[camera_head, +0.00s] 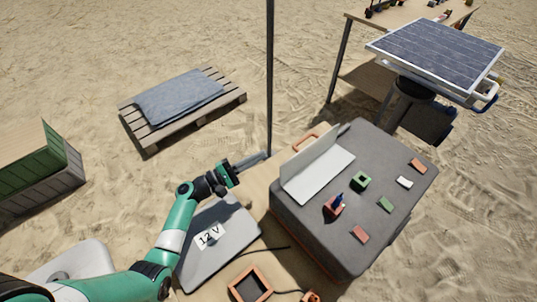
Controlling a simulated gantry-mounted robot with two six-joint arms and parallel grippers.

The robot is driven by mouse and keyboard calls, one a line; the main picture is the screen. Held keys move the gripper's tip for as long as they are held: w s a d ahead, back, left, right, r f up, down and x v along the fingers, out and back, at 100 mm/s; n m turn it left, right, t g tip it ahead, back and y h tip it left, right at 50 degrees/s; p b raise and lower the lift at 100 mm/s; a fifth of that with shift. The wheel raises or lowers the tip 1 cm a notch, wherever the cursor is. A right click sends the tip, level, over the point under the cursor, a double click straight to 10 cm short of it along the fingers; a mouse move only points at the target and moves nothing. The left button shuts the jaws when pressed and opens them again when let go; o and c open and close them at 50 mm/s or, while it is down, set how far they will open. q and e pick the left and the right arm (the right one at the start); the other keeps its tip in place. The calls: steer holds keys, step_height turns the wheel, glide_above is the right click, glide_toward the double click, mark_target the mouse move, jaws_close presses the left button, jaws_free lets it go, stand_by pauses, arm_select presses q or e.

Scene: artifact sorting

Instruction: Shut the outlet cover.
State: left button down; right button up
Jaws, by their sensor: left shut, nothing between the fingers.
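A large grey box (345,235) stands at centre right. On its upper left part is a long pale flap (312,158) that appears to stand raised along the edge of a flat white panel (322,177); this looks like the outlet cover, open, though I cannot be certain. My left gripper (257,160) is shut and empty. It points right, a little left of the flap and apart from it in the picture. My right gripper is not in view.
A grey panel marked 12 V (235,235) lies under my left arm. A small wooden tray (265,279) is at the front. A thin dark pole (270,70) rises behind the gripper.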

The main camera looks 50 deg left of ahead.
arm_select(q)
steer(key=w+d+r, duration=0.4)
steer(key=w, duration=0.4)
steer(key=shift+w+d+b, duration=0.2)
steer(key=shift+w+b, duration=0.1)
steer(key=shift+b, duration=0.15)
